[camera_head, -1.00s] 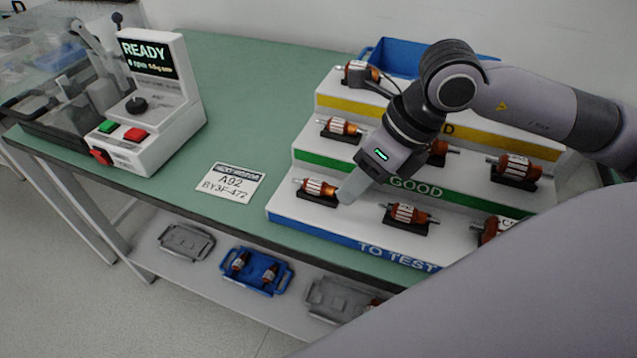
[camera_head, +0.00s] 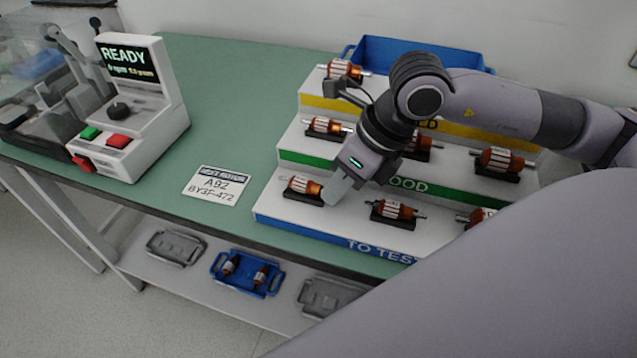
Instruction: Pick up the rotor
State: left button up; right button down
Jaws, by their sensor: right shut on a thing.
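Several copper-and-white rotors lie in black cradles on a white three-step rack. The leftmost rotor (camera_head: 302,186) on the lowest step, labelled TO TEST (camera_head: 380,246), has my right gripper (camera_head: 330,194) at its right end. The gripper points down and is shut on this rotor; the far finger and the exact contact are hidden. The rotor still appears to lie in its black cradle. Another rotor (camera_head: 396,209) is just to the right on the same step. My left gripper is not in view.
The GOOD step has rotors (camera_head: 327,126) and (camera_head: 498,160); the top step has one (camera_head: 345,69). A blue bin (camera_head: 420,54) stands behind. A test machine (camera_head: 140,100) reading READY stands left.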

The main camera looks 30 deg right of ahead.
jog(key=shift+d+r, duration=0.1)
pick_arm(q)
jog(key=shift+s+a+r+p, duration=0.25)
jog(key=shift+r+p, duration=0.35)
jog(key=shift+p, duration=0.6)
pick_arm(e)
notch_tip(320, 180, up, 20)
pick_arm(q)
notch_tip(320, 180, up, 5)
jog(key=p, duration=0.4)
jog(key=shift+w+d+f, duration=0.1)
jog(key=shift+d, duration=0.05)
pick_arm(e)
notch_tip(320, 180, up, 5)
jog(key=shift+f, duration=0.1)
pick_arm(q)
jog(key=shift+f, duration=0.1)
pick_arm(e)
jog(key=shift+w, duration=0.1)
